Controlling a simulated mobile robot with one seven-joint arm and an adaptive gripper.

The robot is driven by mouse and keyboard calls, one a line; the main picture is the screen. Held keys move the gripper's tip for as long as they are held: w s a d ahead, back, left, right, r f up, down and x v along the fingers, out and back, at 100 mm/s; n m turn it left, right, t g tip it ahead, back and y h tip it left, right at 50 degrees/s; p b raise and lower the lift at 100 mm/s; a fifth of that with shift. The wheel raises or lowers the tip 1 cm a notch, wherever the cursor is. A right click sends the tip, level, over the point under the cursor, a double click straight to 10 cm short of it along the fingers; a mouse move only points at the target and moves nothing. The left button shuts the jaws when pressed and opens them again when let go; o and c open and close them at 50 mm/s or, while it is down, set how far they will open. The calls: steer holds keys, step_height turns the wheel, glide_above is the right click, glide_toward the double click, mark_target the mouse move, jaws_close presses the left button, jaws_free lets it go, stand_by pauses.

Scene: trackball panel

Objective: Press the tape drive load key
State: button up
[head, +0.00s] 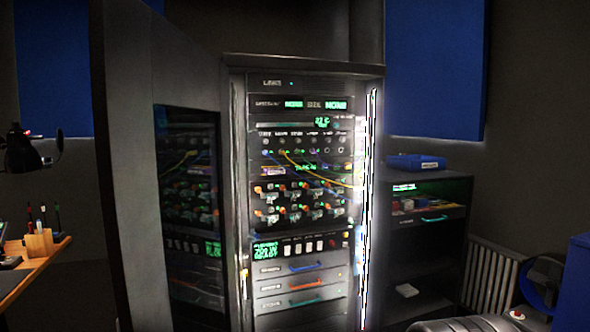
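A tall equipment rack (236,200) stands in the middle of the head view with its dark glazed door (130,170) swung open to the left. My gripper is not in view.
Colored patch cables (300,160) hang across the rack's middle panels. Drawers with blue and orange handles (305,285) sit below the keys. A dark shelf unit (420,250) stands right, a radiator (487,275) beyond it. A desk edge (45,255) with a pen holder is left.

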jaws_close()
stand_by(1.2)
